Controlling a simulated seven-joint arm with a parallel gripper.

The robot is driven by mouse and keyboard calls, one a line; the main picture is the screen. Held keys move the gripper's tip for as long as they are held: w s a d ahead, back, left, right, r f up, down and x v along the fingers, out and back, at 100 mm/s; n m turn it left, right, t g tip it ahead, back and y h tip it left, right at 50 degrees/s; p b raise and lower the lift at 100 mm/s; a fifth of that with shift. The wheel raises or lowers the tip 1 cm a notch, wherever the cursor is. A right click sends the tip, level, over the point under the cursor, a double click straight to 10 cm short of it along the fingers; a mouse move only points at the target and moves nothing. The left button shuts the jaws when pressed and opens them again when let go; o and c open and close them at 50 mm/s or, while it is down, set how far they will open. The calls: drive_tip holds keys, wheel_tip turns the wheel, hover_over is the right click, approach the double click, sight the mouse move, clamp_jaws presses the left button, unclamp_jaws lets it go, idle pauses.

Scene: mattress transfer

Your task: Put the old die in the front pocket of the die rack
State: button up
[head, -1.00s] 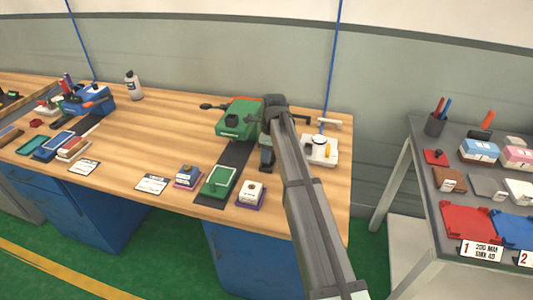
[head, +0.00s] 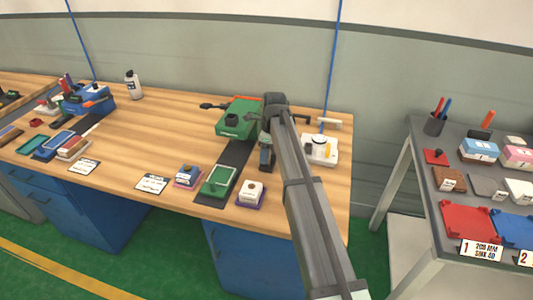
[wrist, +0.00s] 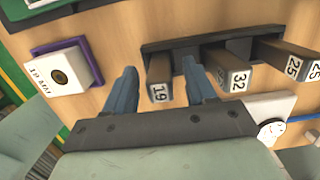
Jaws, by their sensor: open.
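In the wrist view, my gripper (wrist: 160,88) is open. Its two blue fingers stand either side of a dark, wood-toned block marked 19 (wrist: 160,72), with a gap on each side. This block sits at the left end of a dark rack (wrist: 195,42), the end nearer the bench's front edge. Blocks marked 32 (wrist: 234,70) and 25 (wrist: 286,58) stand farther right along it. I cannot tell from the markings which block is the old die. In the head view, my gripper (head: 267,160) is low over the bench; my arm hides most of the rack.
A white block on a purple base (head: 250,192) stands near the bench's front edge. A green tray (head: 218,181) is left of it. A green machine (head: 239,118) stands behind, and a white device with a dial (head: 319,150) is right of my arm. The bench's middle-left is clear.

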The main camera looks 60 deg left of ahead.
wheel_tip(320, 180, up, 12)
drive_tip(key=w+d, duration=0.1)
drive_tip(key=shift+f, duration=0.2)
idle(0.5)
